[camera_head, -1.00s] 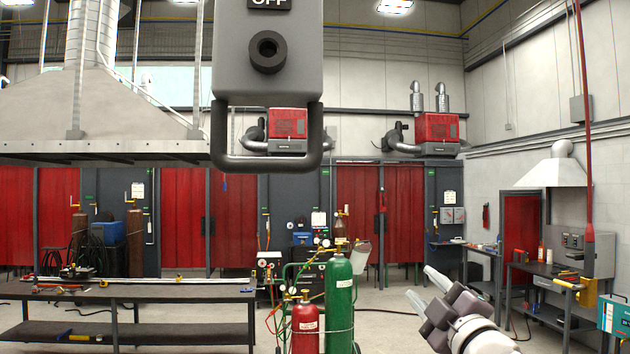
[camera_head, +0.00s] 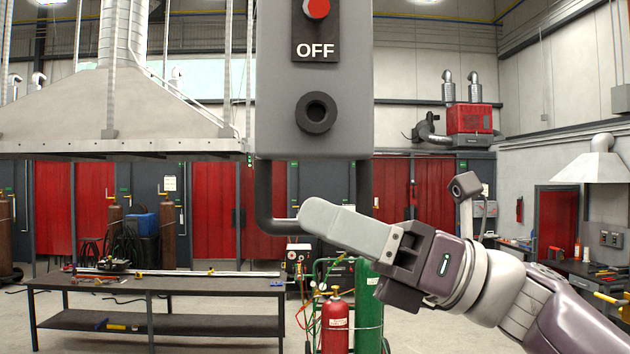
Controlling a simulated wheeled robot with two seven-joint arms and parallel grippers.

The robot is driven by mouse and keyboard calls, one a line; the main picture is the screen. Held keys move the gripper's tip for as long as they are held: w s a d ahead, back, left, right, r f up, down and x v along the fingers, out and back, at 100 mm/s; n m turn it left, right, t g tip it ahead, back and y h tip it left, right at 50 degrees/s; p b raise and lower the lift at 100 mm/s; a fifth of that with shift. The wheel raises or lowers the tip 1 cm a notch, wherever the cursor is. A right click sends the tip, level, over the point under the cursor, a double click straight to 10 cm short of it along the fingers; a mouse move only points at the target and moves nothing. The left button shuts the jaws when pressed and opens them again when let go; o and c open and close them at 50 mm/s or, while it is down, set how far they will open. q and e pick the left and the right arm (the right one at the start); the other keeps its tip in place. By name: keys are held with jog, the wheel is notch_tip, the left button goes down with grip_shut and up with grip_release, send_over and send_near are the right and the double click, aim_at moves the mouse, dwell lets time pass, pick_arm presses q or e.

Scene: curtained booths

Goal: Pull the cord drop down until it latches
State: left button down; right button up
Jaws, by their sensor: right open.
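The cord drop appears to be the grey hanging box (camera_head: 345,75), with a red button, an OFF label and a dark round socket. A dark U-shaped handle (camera_head: 263,195) hangs below it. My right gripper (camera_head: 312,214) comes in from the right, and its light grey finger overlaps the handle's bottom bar. The gripper is open. One finger hides the other, and part of the bar is covered, so I cannot tell whether the fingers are around the bar or touching it. My left gripper is not in view.
A dark workbench (camera_head: 190,290) with tools stands at the lower left. A red cylinder (camera_head: 335,322) and a green cylinder (camera_head: 368,310) stand below the handle. Red curtained booths (camera_head: 225,215) line the back. A large hood (camera_head: 110,110) hangs at the left.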

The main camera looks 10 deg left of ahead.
jog(key=shift+s+a+r, duration=0.1)
jog(key=shift+a+r, duration=0.15)
jog(key=shift+a, duration=0.4)
grip_shut()
notch_tip(320, 180, down, 37)
jog(key=b, duration=4.2)
jog(key=shift+f, duration=0.15)
grip_release()
